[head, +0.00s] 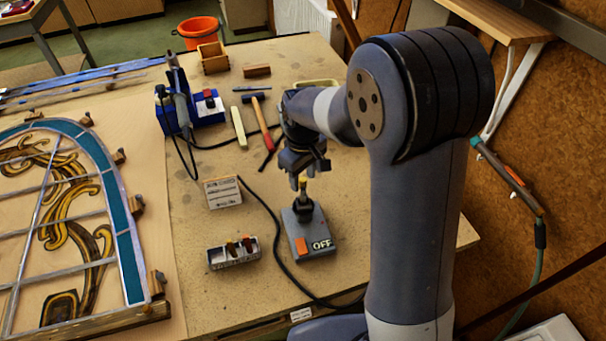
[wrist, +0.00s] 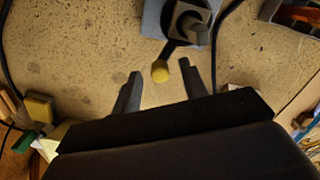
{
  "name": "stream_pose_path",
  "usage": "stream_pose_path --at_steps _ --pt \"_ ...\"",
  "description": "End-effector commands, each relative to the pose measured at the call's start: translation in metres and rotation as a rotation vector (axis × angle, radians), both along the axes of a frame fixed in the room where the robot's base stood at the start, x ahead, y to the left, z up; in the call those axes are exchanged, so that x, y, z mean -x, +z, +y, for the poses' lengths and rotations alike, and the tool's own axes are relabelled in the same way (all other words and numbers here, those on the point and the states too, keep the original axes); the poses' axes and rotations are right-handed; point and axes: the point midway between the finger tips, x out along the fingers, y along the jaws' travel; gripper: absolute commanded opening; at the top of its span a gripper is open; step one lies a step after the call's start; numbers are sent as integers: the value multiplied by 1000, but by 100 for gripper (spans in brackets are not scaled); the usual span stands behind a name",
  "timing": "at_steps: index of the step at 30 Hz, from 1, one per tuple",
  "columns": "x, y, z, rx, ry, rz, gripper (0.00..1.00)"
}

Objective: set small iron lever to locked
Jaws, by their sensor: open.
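A grey box (head: 315,239) with an orange piece and an "OFF" label stands on the bench in front of my arm. Its short dark lever carries a yellow knob (head: 302,187). In the wrist view the box (wrist: 152,18) is at the top edge and the lever (wrist: 171,50) points toward me, ending in the yellow knob (wrist: 160,71). My gripper (head: 302,180) is just above the box, pointing down. In the wrist view my gripper (wrist: 160,70) is open, its fingers either side of the knob with gaps showing. I cannot tell whether the knob lies at fingertip depth.
A black cable runs beside the box. A small metal tray (head: 222,258) and a white labelled block (head: 222,192) stand to its left. A hammer (head: 263,122) and a blue station (head: 178,116) are farther back. The leaded panel (head: 127,250) fills the left.

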Motion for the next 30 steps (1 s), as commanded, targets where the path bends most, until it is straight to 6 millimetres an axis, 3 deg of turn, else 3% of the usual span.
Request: stream_pose_path --at_steps 10,25,30 --pt "0 -5 0 0 0 0 42" --pt "0 -5 0 0 0 0 1" --pt "0 -5 0 0 -3 0 0"
